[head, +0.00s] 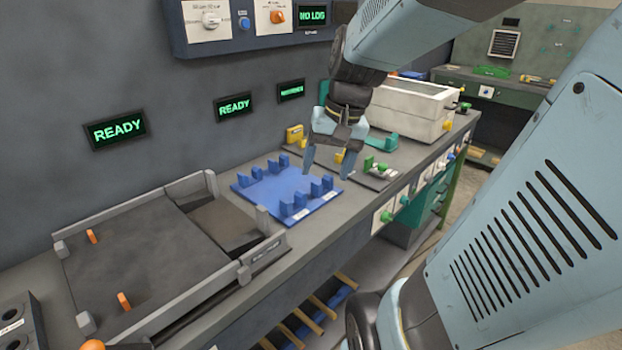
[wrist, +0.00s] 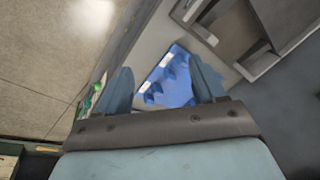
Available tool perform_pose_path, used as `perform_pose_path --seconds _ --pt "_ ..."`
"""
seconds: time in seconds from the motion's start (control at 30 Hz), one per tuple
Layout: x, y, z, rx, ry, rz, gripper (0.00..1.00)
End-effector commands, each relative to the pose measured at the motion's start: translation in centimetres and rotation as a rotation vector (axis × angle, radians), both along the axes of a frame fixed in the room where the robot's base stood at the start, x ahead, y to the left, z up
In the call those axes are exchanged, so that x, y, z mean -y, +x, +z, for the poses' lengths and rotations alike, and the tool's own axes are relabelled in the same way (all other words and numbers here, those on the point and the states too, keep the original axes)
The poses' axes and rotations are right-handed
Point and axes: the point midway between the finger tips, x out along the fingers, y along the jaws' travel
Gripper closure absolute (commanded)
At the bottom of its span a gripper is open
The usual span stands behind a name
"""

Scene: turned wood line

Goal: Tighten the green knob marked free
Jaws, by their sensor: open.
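Green knobs show in the head view: one on the bench's front panel (head: 387,216), and small green pieces (head: 376,165) on a plate on the bench top. Their markings are too small to read, so I cannot tell which is marked free. My gripper (head: 328,172) is open and empty, pointing down above the right end of the blue fixture (head: 262,190), left of the green pieces. In the wrist view, the fingers (wrist: 162,72) are spread with the blue fixture (wrist: 172,85) beyond them. Green parts (wrist: 92,97) lie at the left, partly behind a finger.
A grey tray (head: 200,290) with orange pegs fills the bench's near left. A white box (head: 410,108) stands behind my gripper. Wall displays (head: 115,130) read READY. A control panel (head: 250,22) hangs above. The aisle floor right of the bench looks open.

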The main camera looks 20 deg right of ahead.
Motion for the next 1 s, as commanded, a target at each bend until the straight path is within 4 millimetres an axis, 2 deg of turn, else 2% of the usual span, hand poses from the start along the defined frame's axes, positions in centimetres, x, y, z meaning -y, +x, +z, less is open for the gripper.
perform_pose_path --seconds 0.2,0.5,0.77,1.0 --pt "2.7 2.6 -3.1 -0.140 0.168 -0.172 0.31" --pt "7.4 5.5 -7.6 -0.282 0.428 -0.413 0.31" --pt "12.3 7.2 -11.8 -0.358 0.680 -0.625 0.31" --pt "17.6 7.9 -16.1 -0.390 0.929 -0.822 0.31"
